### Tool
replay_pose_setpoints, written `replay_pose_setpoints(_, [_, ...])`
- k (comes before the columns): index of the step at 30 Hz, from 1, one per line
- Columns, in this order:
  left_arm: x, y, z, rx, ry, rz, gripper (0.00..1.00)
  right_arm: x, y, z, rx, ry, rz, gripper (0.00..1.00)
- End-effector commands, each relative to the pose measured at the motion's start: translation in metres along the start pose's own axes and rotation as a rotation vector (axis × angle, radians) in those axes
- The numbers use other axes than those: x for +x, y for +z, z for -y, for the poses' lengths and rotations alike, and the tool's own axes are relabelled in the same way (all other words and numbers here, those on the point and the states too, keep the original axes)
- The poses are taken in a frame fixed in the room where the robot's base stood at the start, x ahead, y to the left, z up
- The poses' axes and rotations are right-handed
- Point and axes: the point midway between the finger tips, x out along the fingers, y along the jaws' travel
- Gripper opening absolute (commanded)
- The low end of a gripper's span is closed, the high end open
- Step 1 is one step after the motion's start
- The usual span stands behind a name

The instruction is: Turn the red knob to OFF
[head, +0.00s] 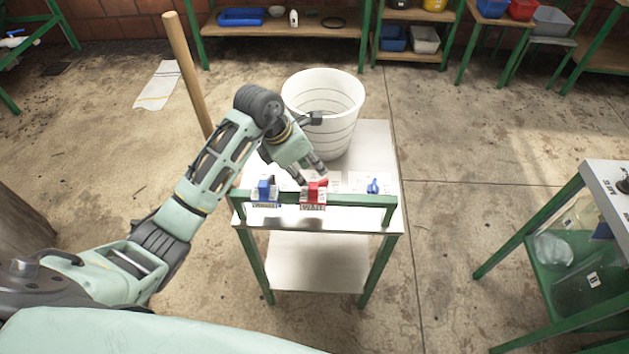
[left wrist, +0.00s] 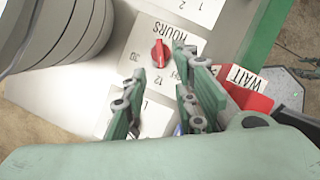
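The red knob (left wrist: 158,53) shows in the left wrist view on a white plate (left wrist: 185,33) marked HOURS, with 12 and 30 legible. In the head view red parts (head: 319,185) show beneath the fingers, where knob and red block overlap. My left gripper (head: 311,174) is above the panel with its fingers apart and nothing between them. In the left wrist view the knob appears just past the fingertips (left wrist: 160,66); I cannot tell whether they touch it. No OFF mark is legible. My right gripper is not in view.
A red block (left wrist: 243,98) labelled WAIT and a blue block (head: 265,190) sit at the green rail (head: 350,199). A blue knob (head: 373,186) is to the right. A white ribbed bucket (head: 322,100) stands behind, and a wooden pole (head: 188,75) stands left.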

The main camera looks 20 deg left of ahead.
Motion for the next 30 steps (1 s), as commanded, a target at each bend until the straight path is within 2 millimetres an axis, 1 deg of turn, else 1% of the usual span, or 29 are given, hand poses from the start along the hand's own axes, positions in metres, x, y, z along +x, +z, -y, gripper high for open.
replay_pose_setpoints(9, [0.049, 0.001, 0.002, -0.003, -0.006, 0.0, 0.27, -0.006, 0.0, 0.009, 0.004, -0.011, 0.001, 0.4])
replay_pose_setpoints(13, [0.064, 0.001, 0.001, -0.003, -0.005, 0.001, 0.27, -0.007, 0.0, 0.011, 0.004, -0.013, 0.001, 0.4])
replay_pose_setpoints(18, [0.072, 0.001, 0.001, 0.0, -0.004, 0.002, 0.27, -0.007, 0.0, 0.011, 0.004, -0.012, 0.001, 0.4])
replay_pose_setpoints(25, [0.072, 0.001, 0.001, 0.0, -0.003, 0.003, 0.26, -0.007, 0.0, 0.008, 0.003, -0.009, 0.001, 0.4])
replay_pose_setpoints(30, [0.072, 0.001, 0.001, 0.0, -0.003, 0.003, 0.11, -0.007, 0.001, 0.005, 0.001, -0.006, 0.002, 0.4])
